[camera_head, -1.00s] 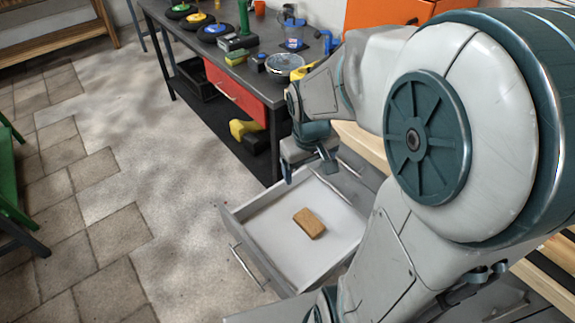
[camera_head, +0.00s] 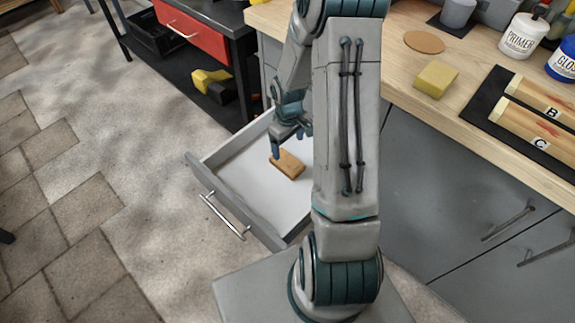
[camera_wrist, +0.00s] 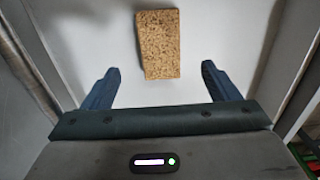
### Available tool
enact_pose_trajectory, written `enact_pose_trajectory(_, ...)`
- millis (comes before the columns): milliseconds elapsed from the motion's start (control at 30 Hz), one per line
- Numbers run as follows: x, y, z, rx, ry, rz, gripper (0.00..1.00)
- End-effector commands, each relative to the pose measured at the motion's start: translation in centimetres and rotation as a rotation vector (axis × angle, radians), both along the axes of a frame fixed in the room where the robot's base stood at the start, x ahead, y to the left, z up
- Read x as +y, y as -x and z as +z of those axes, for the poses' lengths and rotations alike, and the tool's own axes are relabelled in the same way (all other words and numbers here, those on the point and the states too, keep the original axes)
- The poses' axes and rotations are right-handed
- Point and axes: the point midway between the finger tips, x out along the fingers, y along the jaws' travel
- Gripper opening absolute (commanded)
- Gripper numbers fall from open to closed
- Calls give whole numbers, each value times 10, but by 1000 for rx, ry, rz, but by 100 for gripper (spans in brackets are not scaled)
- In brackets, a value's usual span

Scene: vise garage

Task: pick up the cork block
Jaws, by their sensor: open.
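The cork block (camera_head: 288,164) is a brown rectangular piece lying flat on the white floor of the open grey drawer (camera_head: 235,211). In the wrist view the cork block (camera_wrist: 159,44) lies ahead of the fingertips, roughly centred between their lines, with clear space on both sides. My gripper (camera_head: 288,150) is open and above the block in the head view, with its fingers pointing down. In the wrist view my gripper (camera_wrist: 160,72) shows its two blue fingers wide apart and nothing between them. Part of the drawer is hidden behind my arm.
The drawer walls stand around the block. A wooden workbench (camera_head: 400,105) at right holds a yellow sponge-like block (camera_head: 436,78), a cork disc (camera_head: 424,42) and bottles. A dark bench with a red drawer (camera_head: 190,22) stands behind. The floor at left is clear.

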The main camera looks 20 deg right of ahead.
Motion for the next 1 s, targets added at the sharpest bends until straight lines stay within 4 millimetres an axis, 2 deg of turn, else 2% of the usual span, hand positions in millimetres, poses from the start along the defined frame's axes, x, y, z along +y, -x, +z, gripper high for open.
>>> enact_pose_trajectory(33,0,1,-14,4,-1,1,82)
enact_pose_trajectory(100,0,1,-26,4,-1,0,82)
enact_pose_trajectory(467,1,-1,-52,1,0,-1,82)
enact_pose_trajectory(700,2,-4,-88,2,0,0,82)
enact_pose_trajectory(800,2,-4,-95,0,0,-1,82)
enact_pose_trajectory(1000,2,-4,-94,-1,1,-1,82)
